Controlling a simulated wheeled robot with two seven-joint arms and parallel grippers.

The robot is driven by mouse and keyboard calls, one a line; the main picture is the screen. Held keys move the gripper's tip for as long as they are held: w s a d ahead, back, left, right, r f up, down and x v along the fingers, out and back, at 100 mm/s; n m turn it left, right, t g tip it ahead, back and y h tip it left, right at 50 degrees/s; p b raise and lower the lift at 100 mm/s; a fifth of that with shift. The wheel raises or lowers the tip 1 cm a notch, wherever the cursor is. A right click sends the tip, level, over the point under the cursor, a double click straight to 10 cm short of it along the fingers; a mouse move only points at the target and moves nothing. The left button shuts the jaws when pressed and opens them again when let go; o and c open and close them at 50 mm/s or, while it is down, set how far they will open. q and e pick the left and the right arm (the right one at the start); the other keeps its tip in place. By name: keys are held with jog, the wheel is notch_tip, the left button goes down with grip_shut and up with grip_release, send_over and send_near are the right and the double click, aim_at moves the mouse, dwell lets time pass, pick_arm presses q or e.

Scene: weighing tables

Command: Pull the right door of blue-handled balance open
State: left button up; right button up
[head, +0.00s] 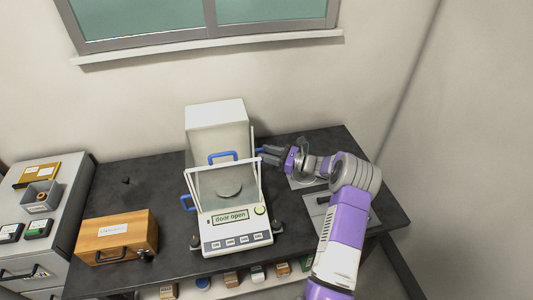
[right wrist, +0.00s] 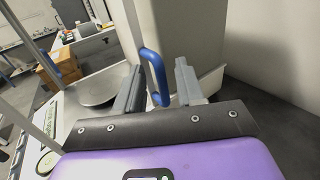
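The blue-handled balance (head: 236,240) stands on the dark table, and its display reads "door open". A blue handle (head: 223,156) is at the top and another (head: 187,202) is on the left side. The right door's blue handle (right wrist: 154,72) is near the rear of the balance. The right door appears slid back, and the weighing pan (right wrist: 97,87) shows past its front edge. My right gripper (head: 268,153) is at the balance's right rear. In the right wrist view its fingers (right wrist: 160,88) are apart, with the handle between them and a gap visible. My left gripper is out of view.
A pale box-like housing (head: 216,125) rises behind the weighing chamber. A wooden box (head: 117,237) stands left of the balance. A grey plate (head: 335,210) lies under my right arm. A grey cabinet (head: 75,185) holds small boxes at far left. The table's back right corner is clear.

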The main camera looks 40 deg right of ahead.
jog(key=v, duration=0.7)
jog(key=shift+r, duration=0.1)
dwell(0.4)
